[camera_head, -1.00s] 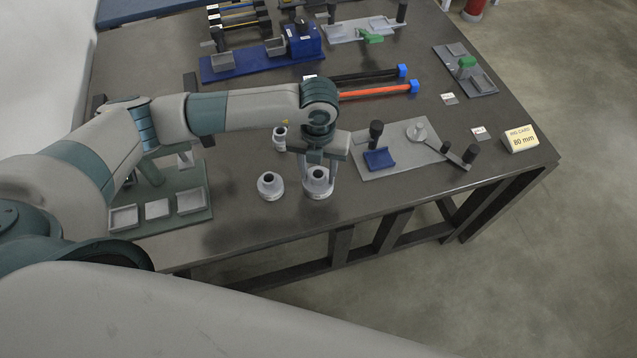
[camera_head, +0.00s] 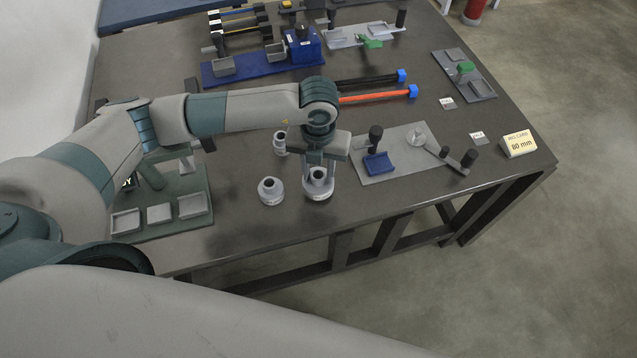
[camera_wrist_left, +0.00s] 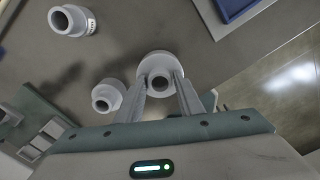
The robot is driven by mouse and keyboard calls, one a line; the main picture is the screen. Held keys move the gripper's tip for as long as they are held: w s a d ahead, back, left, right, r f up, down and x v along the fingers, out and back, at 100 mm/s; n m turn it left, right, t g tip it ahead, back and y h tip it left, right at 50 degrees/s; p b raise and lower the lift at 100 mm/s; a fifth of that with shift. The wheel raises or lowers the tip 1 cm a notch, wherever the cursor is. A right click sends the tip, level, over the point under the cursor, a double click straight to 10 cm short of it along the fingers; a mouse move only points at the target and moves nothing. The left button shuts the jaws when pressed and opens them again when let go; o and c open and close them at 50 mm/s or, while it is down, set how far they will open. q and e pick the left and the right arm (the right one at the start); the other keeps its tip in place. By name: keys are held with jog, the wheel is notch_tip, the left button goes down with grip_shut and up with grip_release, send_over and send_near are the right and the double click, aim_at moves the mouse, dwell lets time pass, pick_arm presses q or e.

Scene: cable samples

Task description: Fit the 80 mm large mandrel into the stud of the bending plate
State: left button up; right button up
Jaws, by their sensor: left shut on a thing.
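The large mandrel (camera_head: 318,187) is a light grey flanged cylinder with a dark bore, near the table's front edge. My left gripper (camera_head: 318,172) points down over it, shut on its upper part. In the left wrist view the two fingers lie on either side of the mandrel's neck (camera_wrist_left: 159,84). The mandrel appears upright, at or very near the table top; any small gap cannot be told. The bending plate (camera_head: 398,153) is a grey plate to the right, with a pale round stud (camera_head: 416,139), a dark post and a blue block. My right gripper is not in view.
A medium mandrel (camera_head: 271,190) stands just left of the held one, and a smaller one (camera_head: 281,142) stands behind. Orange and black cables (camera_head: 376,95) lie behind the plate. Bare table separates mandrel and plate.

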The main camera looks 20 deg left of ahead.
pick_arm(q)
notch_tip(320, 180, up, 4)
jog(key=shift+f+p, duration=0.2)
jog(key=shift+p, duration=0.65)
